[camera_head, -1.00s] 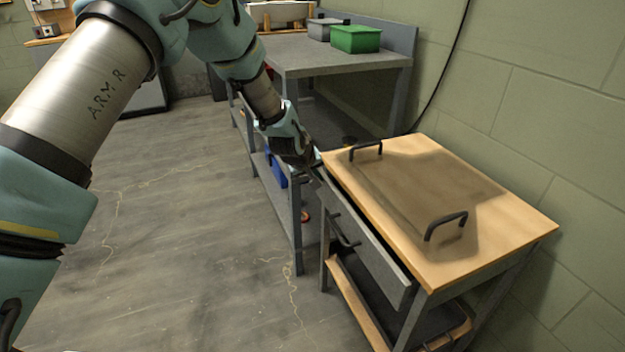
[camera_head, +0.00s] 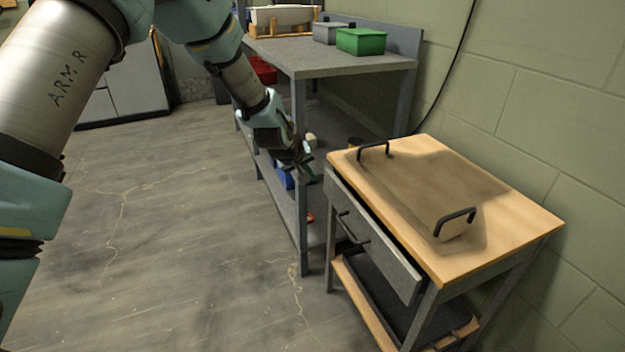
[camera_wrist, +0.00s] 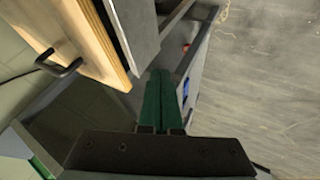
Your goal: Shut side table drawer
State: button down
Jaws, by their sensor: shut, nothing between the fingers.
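The side table has a light wooden top (camera_head: 515,222) and grey legs, and stands against the green wall. Its grey drawer (camera_head: 378,240) with a dark bar handle (camera_head: 350,228) sticks out a little; a dark gap shows between its front and the top. In the wrist view the grey drawer front (camera_wrist: 138,32) lies beside the wooden top edge (camera_wrist: 88,38). My gripper (camera_head: 306,170) is off the table's far left corner, apart from the drawer. Its green fingers (camera_wrist: 163,98) are together and empty in the wrist view.
A flat brown tray-like piece (camera_head: 425,185) with two dark handles lies on the table top. A grey workbench (camera_head: 325,62) stands just behind my gripper, with a green bin (camera_head: 361,41) and a grey bin (camera_head: 330,32). The floor at left is clear.

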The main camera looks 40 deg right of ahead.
jog(key=v, duration=0.5)
jog(key=shift+a+r, duration=0.1)
jog(key=c, duration=1.5)
grip_release()
jog(key=shift+a+r+b, duration=0.15)
jog(key=shift+r+b, duration=0.05)
jog(key=shift+b, duration=0.1)
jog(key=shift+o, duration=0.7)
jog(key=shift+a+f+b, duration=0.15)
jog(key=shift+b, duration=0.2)
jog(key=shift+o, duration=1)
jog(key=f+b, duration=0.1)
jog(key=b, duration=0.1)
jog(key=w+f+h+b, duration=0.1)
jog(key=f+b, duration=0.1)
jog(key=w+f+h+b, duration=0.1)
jog(key=b, duration=0.2)
jog(key=shift+w+a+f+n+t, duration=0.1)
jog(key=shift+a+f+n+t, duration=0.2)
jog(key=shift+f+t, duration=0.1)
jog(key=g+h+b, duration=0.6)
jog(key=g+b, duration=0.3)
jog(key=b, duration=0.6)
send_near(344, 229)
jog(key=shift+n, duration=0.4)
jog(key=b+x, duration=0.3)
jog(key=x, duration=0.7)
jog(key=shift+d+f, duration=0.1)
jog(key=shift+d, duration=0.2)
